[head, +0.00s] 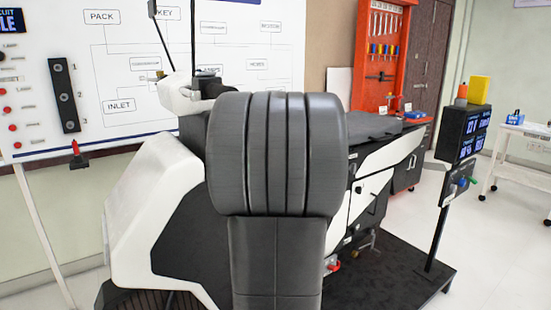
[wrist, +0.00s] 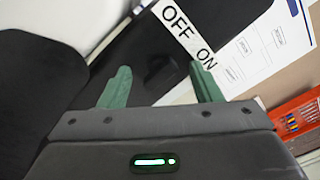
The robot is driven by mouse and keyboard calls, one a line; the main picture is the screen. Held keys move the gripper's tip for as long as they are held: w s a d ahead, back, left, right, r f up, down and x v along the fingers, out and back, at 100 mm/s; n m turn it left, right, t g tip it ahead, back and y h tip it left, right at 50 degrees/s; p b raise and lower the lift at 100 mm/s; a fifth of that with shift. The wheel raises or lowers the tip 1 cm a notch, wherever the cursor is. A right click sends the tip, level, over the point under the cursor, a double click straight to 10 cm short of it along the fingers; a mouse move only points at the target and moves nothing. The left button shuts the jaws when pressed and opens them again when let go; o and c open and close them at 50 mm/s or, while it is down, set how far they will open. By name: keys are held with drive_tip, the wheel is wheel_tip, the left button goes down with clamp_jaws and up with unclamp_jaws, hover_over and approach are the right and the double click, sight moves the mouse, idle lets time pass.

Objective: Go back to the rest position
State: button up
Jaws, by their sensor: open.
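My gripper (wrist: 161,70) shows in the wrist view with its two green fingers spread apart and nothing held between them. Beyond the fingertips is a dark panel (wrist: 215,18) with a dark raised block (wrist: 162,72), seen between the fingers. A white label (wrist: 185,36) reading OFF and ON lies along the panel's edge. I cannot tell whether the fingers touch the panel, but they do not close on the block. In the head view my gripper is hidden behind my own dark arm, which fills the middle.
A white and black scooter (head: 155,205) stands on a dark platform (head: 400,285) close ahead. A labelled whiteboard (head: 125,75) is behind at left, a red tool cabinet (head: 385,20) behind at right. A display on a post (head: 462,130) stands right.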

drive_tip(key=shift+s+d+m+p, duration=0.5)
drive_tip(key=shift+s+m+p, duration=0.25)
drive_tip(key=shift+p, duration=0.3)
drive_tip(key=shift+s+d+m+p, duration=0.55)
drive_tip(key=shift+s+m+p, duration=0.2)
drive_tip(key=shift+p, duration=0.25)
drive_tip(key=shift+s+d+m+p, duration=0.5)
drive_tip(key=shift+s+m+p, duration=0.25)
drive_tip(key=shift+p, duration=0.3)
